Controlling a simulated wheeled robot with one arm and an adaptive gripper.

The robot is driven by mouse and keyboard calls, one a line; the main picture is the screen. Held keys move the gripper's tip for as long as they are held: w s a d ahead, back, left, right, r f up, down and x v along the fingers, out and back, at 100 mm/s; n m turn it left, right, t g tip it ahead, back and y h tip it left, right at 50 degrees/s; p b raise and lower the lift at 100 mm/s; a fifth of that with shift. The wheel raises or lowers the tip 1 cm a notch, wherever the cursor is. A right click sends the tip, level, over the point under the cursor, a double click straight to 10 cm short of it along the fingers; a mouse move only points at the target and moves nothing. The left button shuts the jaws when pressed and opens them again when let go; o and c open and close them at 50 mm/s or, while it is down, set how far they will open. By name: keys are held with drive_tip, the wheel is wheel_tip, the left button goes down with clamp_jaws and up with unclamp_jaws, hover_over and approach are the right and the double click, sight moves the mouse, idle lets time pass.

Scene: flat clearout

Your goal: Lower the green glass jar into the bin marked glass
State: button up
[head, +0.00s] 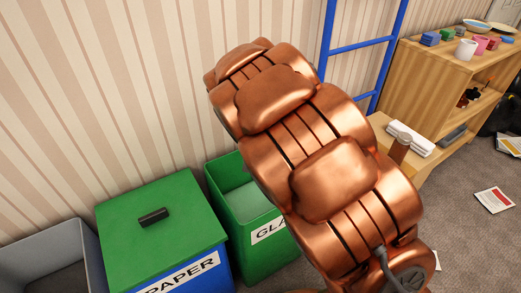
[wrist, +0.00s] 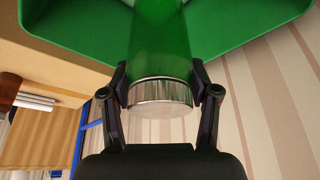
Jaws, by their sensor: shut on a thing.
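The green glass jar (wrist: 163,40) with a silver metal lid (wrist: 160,92) shows in the wrist view. My gripper (wrist: 160,82) is shut on it, with one finger on each side near the lid. The green bin marked glass (head: 225,212) stands open in the head view, its label partly hidden by my copper arm. Its green wall also fills the top of the wrist view (wrist: 262,22), beyond the jar. I cannot tell how far the jar's lower end is inside the bin. The jar and gripper are hidden behind my arm in the head view.
A blue paper bin (head: 205,268) with a closed green lid (head: 165,215) stands left of the glass bin. An open grey bin (head: 70,245) is farther left. A blue ladder (head: 360,45) and a wooden shelf (head: 410,75) with cups stand at right. Papers (head: 494,200) lie on the carpet.

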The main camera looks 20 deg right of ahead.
wheel_tip(320, 180, down, 13)
drive_tip(key=b, duration=0.3)
idle(2.5)
drive_tip(key=shift+f+b, duration=0.3)
drive_tip(key=shift+f, duration=0.3)
idle(0.9)
drive_tip(key=o, duration=1.5)
drive_tip(key=shift+c, duration=0.2)
drive_tip(key=shift+r, duration=0.1)
drive_tip(key=v, duration=1.2)
drive_tip(key=s+d+r+n+g+y+p, duration=0.1)
drive_tip(key=s+d+r+n+g+p, duration=0.1)
drive_tip(key=s+r+p, duration=1.3)
drive_tip(key=s+d+r+n+g+y+p, duration=0.1)
drive_tip(key=s+r+n+g+p, duration=0.2)
drive_tip(key=s+r+p, duration=1.2)
drive_tip(key=s+r, duration=0.4)
drive_tip(key=r, duration=0.4)
drive_tip(key=shift+d+n+g, duration=0.3)
drive_tip(key=shift+d+g, duration=0.05)
drive_tip(key=shift+g, duration=0.05)
